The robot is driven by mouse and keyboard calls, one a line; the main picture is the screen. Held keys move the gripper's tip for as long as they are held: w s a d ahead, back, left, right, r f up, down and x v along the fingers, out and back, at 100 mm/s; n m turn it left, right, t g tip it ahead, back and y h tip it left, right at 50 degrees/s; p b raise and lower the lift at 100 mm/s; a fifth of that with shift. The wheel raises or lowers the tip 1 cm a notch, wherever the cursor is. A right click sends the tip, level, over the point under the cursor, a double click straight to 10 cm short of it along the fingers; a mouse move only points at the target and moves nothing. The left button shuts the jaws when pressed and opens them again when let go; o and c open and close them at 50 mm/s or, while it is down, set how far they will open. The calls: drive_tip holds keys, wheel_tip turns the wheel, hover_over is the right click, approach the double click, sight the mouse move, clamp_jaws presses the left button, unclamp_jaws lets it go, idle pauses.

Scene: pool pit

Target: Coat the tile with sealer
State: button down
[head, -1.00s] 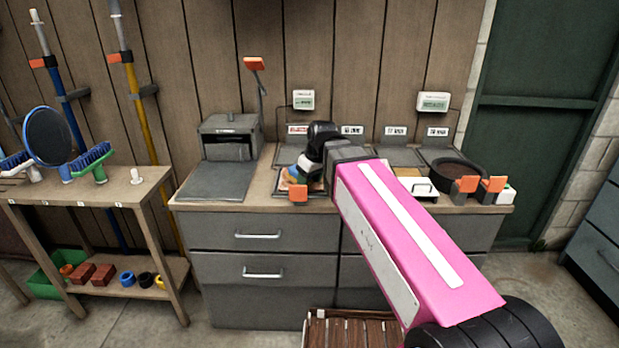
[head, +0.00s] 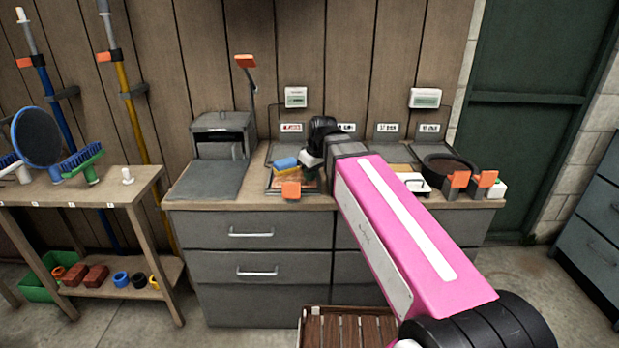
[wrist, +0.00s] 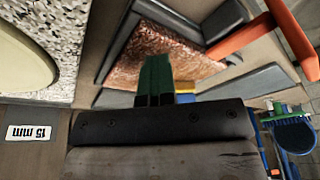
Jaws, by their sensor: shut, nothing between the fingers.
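A reddish-brown mottled tile (wrist: 150,50) lies on a dark framed holder on the counter. In the head view, its tile surface (head: 307,184) is partly hidden by my gripper and an orange-ended handle. My gripper (wrist: 155,70) is shut and empty, its green fingers over the tile in the wrist view. I cannot tell whether they touch it. In the head view, my gripper (head: 311,172) is at the holder, right of a blue-and-yellow block (head: 286,164). I cannot identify the sealer; a dark round bowl (head: 450,165) with brown contents stands at the counter's right.
An orange-topped lever (head: 245,61) rises beside a grey box machine (head: 220,137) at the counter's left. Orange-ended handles (head: 457,179) stand by the bowl. A side table (head: 130,180) holds brushes. A slatted wooden crate (head: 350,328) is on the floor in front.

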drive_tip(key=shift+w+a+f, duration=0.1)
drive_tip(key=shift+w+a, duration=0.05)
drive_tip(key=shift+w, duration=1.9)
drive_tip(key=shift+w+a+f, duration=0.1)
drive_tip(key=shift+w, duration=2)
drive_tip(key=shift+w+a+f, duration=0.1)
drive_tip(key=shift+w+a, duration=0.05)
drive_tip(key=shift+w, duration=1.9)
drive_tip(key=shift+r, duration=0.1)
drive_tip(key=shift+r, duration=3)
drive_tip(key=shift+r, duration=0.1)
wheel_tip(320, 180, up, 3)
drive_tip(key=shift+f, duration=0.15)
drive_tip(key=shift+s, duration=0.15)
